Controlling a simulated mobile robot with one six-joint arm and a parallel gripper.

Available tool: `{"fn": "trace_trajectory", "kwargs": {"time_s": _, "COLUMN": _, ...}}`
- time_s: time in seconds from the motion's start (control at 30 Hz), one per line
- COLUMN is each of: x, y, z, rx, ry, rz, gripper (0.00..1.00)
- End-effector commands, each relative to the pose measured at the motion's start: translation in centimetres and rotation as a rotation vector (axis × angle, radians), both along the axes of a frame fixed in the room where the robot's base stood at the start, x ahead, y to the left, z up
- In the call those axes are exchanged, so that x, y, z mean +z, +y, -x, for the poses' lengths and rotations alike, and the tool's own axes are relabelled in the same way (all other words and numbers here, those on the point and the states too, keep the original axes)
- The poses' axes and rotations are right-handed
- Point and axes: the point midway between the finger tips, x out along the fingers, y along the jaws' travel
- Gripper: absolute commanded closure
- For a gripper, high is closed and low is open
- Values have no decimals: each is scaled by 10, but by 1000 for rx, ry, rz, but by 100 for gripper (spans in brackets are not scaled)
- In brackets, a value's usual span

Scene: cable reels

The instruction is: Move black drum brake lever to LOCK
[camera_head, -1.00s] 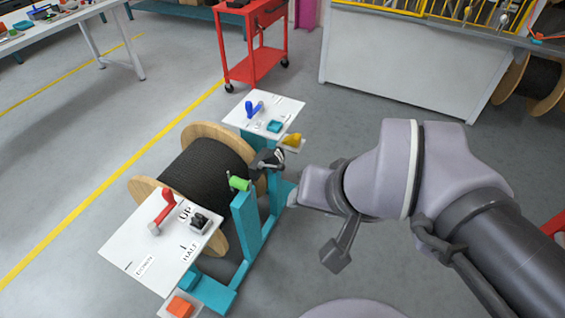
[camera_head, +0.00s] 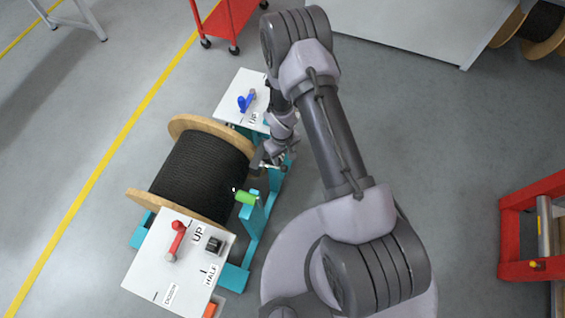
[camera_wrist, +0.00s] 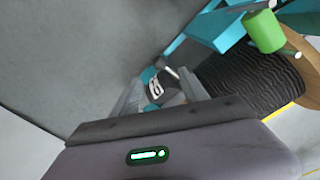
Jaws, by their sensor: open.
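The drum of black cable (camera_head: 203,168) lies between wooden flanges in a teal stand (camera_head: 258,222). A green cylindrical handle (camera_head: 245,198) is at the stand's near right side; it also shows at the upper right of the wrist view (camera_wrist: 264,32). My gripper (camera_head: 270,163) is beside the drum's right end, beyond the green handle. In the wrist view my open fingers (camera_wrist: 160,92) frame a dark part with white markings (camera_wrist: 155,90) and a light rod. I cannot tell whether these are touched. I cannot read LOCK, and cannot tell which part is the brake lever.
A white plate (camera_head: 150,268) with a red lever (camera_head: 175,240) is marked UP, HALF and DOWN. Another white plate (camera_head: 228,101) carries a blue lever (camera_head: 246,101). A red cart (camera_head: 230,20) stands behind and a red frame (camera_head: 520,230) at right.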

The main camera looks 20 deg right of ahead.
Motion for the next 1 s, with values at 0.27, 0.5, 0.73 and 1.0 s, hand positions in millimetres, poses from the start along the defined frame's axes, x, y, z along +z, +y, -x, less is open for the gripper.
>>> {"fn": "trace_trajectory", "kwargs": {"time_s": 0.27, "x": -83, "y": -2, "z": 0, "rx": 0, "ry": 1, "rz": -1, "gripper": 48}}
{"fn": "trace_trajectory", "kwargs": {"time_s": 0.5, "x": -114, "y": -4, "z": -1, "rx": -1, "ry": 1, "rz": -1, "gripper": 48}}
{"fn": "trace_trajectory", "kwargs": {"time_s": 0.73, "x": -117, "y": -4, "z": -1, "rx": -1, "ry": 0, "rz": -1, "gripper": 48}}
{"fn": "trace_trajectory", "kwargs": {"time_s": 1.0, "x": -116, "y": -4, "z": -1, "rx": -1, "ry": 1, "rz": -1, "gripper": 82}}
